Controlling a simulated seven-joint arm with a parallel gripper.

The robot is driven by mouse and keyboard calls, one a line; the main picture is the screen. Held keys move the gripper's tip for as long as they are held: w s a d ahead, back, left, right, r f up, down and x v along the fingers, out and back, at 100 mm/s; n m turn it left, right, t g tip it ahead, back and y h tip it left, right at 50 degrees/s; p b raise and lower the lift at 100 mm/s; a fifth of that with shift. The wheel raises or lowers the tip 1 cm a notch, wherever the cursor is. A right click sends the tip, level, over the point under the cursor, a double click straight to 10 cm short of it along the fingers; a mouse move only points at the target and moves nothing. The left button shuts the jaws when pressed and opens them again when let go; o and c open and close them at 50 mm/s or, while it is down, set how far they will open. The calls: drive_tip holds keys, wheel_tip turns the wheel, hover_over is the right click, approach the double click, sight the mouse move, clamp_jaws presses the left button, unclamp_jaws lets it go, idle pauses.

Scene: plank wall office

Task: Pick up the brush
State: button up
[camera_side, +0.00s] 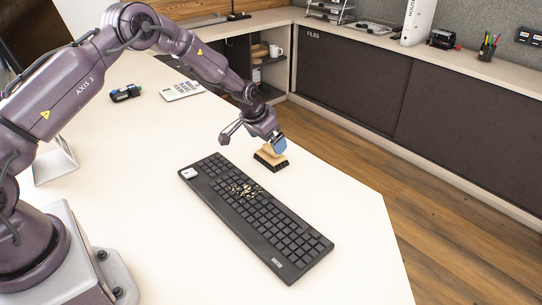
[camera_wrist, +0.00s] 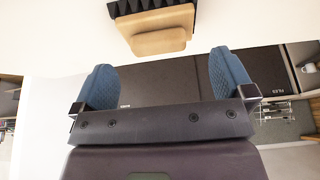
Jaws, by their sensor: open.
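In the wrist view the brush (camera_wrist: 157,30) is at the top middle, ahead of the fingers. My gripper (camera_side: 277,144) is at the brush's handle in the side view, and its blue fingertip overlaps the handle there; contact cannot be told. In the wrist view my gripper (camera_wrist: 164,82) is open, with its two blue fingers wide apart and nothing between them.
A black keyboard (camera_side: 285,230) with pale crumbs (camera_side: 245,190) on its keys lies in front of the brush. A calculator (camera_side: 182,90) and a small dark device (camera_side: 125,93) lie at the back left. The white table (camera_side: 350,215) is bare right of the keyboard, up to its edge.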

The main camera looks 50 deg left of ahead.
sight(273, 152)
drive_tip(key=shift+x, duration=3.1)
drive_tip(key=shift+s, duration=0.15)
drive_tip(key=shift+c, duration=0.5)
drive_tip(key=c, duration=0.6)
